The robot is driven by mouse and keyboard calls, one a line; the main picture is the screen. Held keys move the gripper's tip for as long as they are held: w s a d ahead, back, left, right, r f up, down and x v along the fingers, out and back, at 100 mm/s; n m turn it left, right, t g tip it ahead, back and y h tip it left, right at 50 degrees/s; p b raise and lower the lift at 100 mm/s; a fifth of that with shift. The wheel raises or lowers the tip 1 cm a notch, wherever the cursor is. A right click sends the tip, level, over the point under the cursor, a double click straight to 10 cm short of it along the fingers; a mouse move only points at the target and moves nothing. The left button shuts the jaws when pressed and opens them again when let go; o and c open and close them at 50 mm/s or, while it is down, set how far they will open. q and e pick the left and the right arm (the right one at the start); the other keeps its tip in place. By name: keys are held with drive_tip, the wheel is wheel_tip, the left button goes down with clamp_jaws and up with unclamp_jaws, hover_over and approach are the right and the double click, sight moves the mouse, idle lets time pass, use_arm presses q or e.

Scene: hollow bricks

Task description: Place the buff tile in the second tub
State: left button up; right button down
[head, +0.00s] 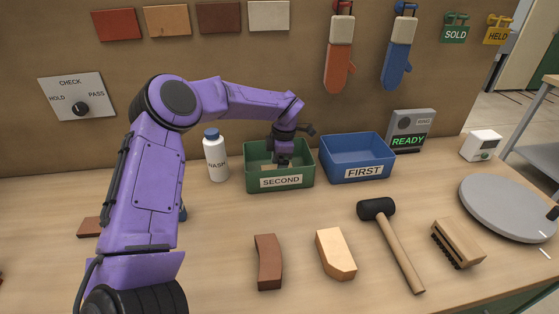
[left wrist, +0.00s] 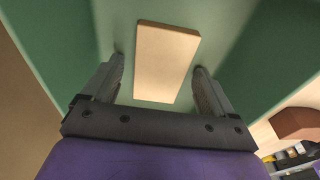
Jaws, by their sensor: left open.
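The buff tile (left wrist: 166,60) is a flat, pale rectangular piece inside the green tub labelled SECOND (head: 280,181). In the left wrist view it appears to lie on the tub's green floor, between and beyond my fingertips, with a gap on each side. In the head view only a small part of it shows over the tub's front wall. My left gripper (head: 283,161) reaches down into this tub from above, open, with the tile below it. The blue tub labelled FIRST (head: 363,172) stands just to the right. My right gripper is not in view.
In front lie a curved red-brown brick (head: 268,262), a buff bevelled brick (head: 336,254), a mallet (head: 393,240) and a brush (head: 458,243). A grey round plate (head: 508,207) is at right.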

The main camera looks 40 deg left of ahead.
use_arm(q)
wheel_tip(320, 180, up, 12)
drive_tip(key=w, duration=0.1)
drive_tip(key=shift+d, duration=0.45)
drive_tip(key=shift+w, duration=0.1)
